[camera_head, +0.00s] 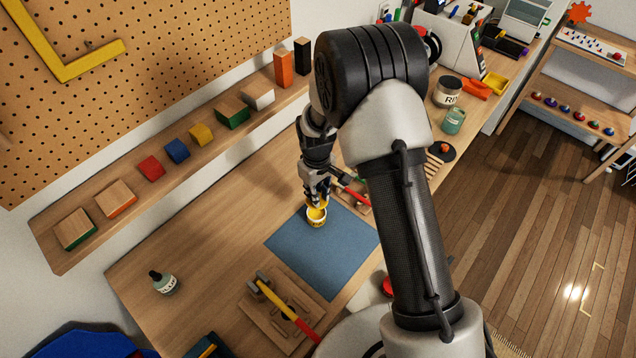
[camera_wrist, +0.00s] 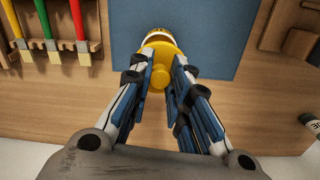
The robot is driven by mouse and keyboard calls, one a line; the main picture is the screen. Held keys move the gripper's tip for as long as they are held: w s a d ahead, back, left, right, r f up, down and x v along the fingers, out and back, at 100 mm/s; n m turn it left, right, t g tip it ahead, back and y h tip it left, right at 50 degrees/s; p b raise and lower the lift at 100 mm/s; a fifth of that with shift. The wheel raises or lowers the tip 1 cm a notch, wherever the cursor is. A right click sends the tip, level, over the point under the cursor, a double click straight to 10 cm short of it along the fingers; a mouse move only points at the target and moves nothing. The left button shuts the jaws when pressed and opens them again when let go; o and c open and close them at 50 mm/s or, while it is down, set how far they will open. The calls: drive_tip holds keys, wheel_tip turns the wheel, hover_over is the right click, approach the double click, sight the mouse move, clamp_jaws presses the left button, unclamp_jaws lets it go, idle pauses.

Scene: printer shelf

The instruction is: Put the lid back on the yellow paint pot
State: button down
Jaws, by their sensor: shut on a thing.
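The yellow paint pot (camera_head: 316,219) stands on the blue mat (camera_head: 290,245), with a pale label band on its side. In the wrist view the pot (camera_wrist: 157,38) is partly hidden behind the yellow lid (camera_wrist: 161,56). The lid's round knob (camera_wrist: 160,77) points towards the wrist camera. My gripper (camera_head: 318,197) is right above the pot and is shut on the lid, with a finger on each side of the knob. The lid is at the pot's mouth; I cannot tell whether it is seated or just above the rim.
A wooden tray (camera_head: 262,308) with a hammer lies at the front of the bench. A brush rack (camera_wrist: 52,47) with several coloured handles is beside the mat. Blocks line the wall shelf (camera_head: 110,223).

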drive_tip(key=shift+w+a+f+n, duration=0.15)
drive_tip(key=shift+w+f+n, duration=0.15)
drive_tip(key=shift+f, duration=0.2)
drive_tip(key=shift+s+f+b, duration=0.15)
drive_tip(key=shift+f+b, duration=0.3)
drive_tip(key=shift+f, duration=0.3)
drive_tip(key=shift+f+b, duration=1.55)
drive_tip(key=shift+f, duration=0.75)
drive_tip(key=shift+f+b, duration=0.2)
drive_tip(key=shift+b, duration=0.45)
drive_tip(key=c, duration=1.4)
unclamp_jaws()
drive_tip(key=shift+o, duration=0.3)
drive_tip(key=o, duration=0.4)
